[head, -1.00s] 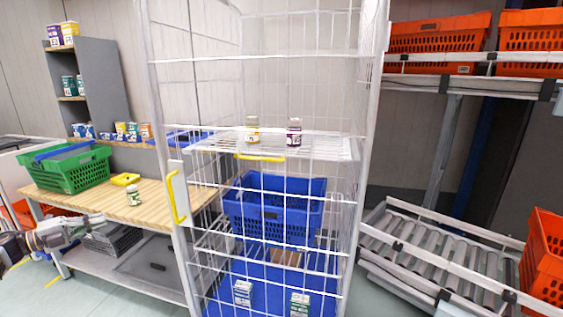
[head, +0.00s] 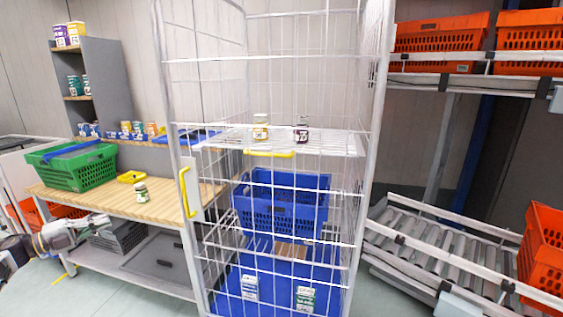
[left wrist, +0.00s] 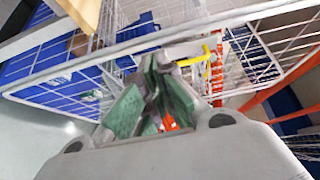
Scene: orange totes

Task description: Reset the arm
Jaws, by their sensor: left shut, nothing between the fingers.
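My left gripper (head: 99,221) is at the left of the head view, beside the front edge of the wooden table and below its top. In the left wrist view its green-padded fingers (left wrist: 152,100) are shut with nothing between them. My right gripper is not in view. No other object is named by the task.
A wire cage trolley (head: 186,200) stands ahead, with a blue crate (head: 282,212) inside. The wooden table (head: 100,203) at left bears a green crate (head: 72,172) and a small jar (head: 140,193). A roller conveyor (head: 450,250) and orange totes (head: 440,38) are at right.

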